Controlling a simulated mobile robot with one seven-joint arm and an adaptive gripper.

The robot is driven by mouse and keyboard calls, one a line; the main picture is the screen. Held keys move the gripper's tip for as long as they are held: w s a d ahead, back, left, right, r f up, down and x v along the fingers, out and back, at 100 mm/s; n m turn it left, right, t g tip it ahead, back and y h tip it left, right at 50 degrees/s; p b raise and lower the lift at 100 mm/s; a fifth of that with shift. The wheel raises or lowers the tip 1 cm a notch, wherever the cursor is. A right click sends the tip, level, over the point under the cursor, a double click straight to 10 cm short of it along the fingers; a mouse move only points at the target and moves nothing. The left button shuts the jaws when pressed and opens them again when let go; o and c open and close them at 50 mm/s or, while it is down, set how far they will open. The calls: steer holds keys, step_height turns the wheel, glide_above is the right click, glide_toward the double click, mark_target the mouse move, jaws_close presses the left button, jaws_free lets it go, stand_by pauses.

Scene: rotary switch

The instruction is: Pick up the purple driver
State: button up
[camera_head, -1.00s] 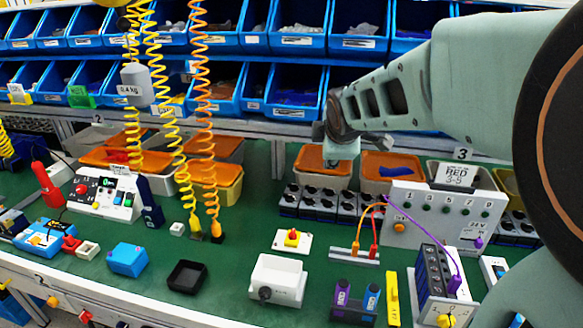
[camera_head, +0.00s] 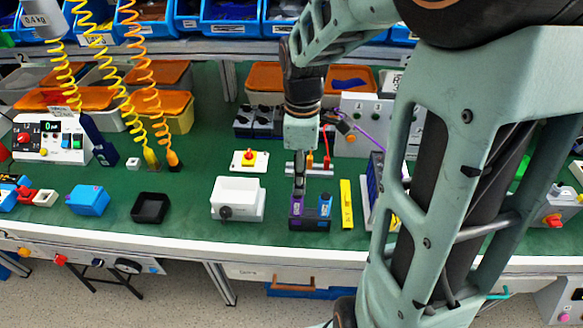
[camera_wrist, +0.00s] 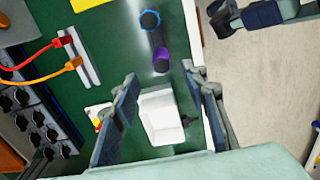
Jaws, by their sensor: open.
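The purple driver (camera_head: 296,208) stands upright beside a blue driver (camera_head: 325,206) in a dark stand (camera_head: 310,225) near the front of the green bench. My gripper (camera_head: 299,188) points down over the purple driver and hides part of it in the head view. In the wrist view the purple driver (camera_wrist: 162,60) lies just beyond the fingertips, roughly between their lines, with the blue driver (camera_wrist: 150,19) behind it. My gripper (camera_wrist: 160,77) is open there, with nothing between the fingers. I cannot tell how far above the driver the tips are.
A white box with a black knob (camera_head: 237,196) sits left of the drivers. A yellow bar (camera_head: 346,203) lies to their right. Red and orange cables plug into a rail (camera_head: 310,171) behind. A black tray (camera_head: 150,208) is farther left. Open green bench lies between the trays.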

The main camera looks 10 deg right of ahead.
mark_target(297, 200)
steer(key=f, duration=1)
steer(key=shift+a+b, duration=0.25)
steer(key=shift+b, duration=0.1)
steer(key=shift+c, duration=0.5)
jaws_close()
